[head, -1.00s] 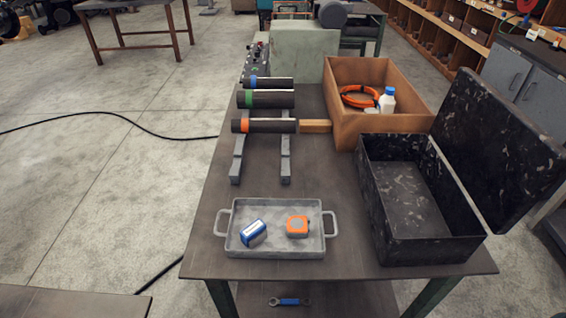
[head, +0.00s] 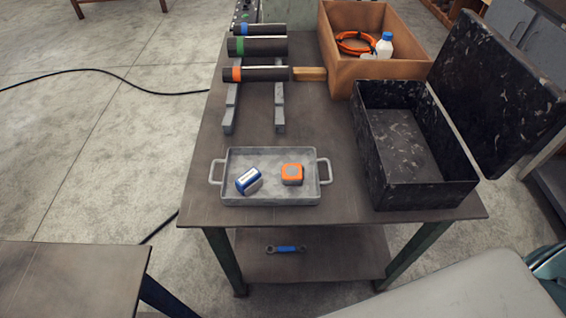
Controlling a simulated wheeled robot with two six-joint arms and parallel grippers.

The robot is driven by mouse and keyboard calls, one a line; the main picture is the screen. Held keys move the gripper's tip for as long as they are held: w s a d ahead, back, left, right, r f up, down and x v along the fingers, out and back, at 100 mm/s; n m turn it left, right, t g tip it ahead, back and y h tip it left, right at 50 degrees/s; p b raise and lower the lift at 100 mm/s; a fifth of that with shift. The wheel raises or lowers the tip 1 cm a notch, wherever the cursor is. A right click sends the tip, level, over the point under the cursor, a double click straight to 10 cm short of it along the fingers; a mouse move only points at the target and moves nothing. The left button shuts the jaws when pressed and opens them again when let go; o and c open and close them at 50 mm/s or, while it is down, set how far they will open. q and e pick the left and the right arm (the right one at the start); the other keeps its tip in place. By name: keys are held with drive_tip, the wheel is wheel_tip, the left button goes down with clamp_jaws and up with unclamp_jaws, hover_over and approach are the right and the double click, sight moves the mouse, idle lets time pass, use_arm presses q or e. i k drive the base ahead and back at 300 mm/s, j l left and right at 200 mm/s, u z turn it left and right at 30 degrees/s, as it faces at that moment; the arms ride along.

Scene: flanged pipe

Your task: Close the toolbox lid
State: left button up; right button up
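The black speckled toolbox (head: 412,192) stands at the right side of the workbench. Its lid (head: 497,90) is open, tilted up and back on the toolbox's right side. The inside of the toolbox looks empty. Neither of my grippers shows in the head view, so I cannot see whether they are open or shut.
A grey tray (head: 272,200) holds a blue-and-white item (head: 249,181) and an orange item (head: 292,174). A brown box (head: 368,76) with an orange coil stands behind the toolbox. Several banded pipes (head: 257,74) lie at the back left. Bare bench (head: 315,118) lies between.

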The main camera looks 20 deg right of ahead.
sight(501, 104)
drive_tip(key=k+l, duration=0.1)
drive_tip(key=l, duration=1.6)
drive_tip(key=k+l, duration=0.15)
drive_tip(key=l, duration=1.55)
drive_tip(key=k+z, duration=0.05)
drive_tip(key=k, duration=0.05)
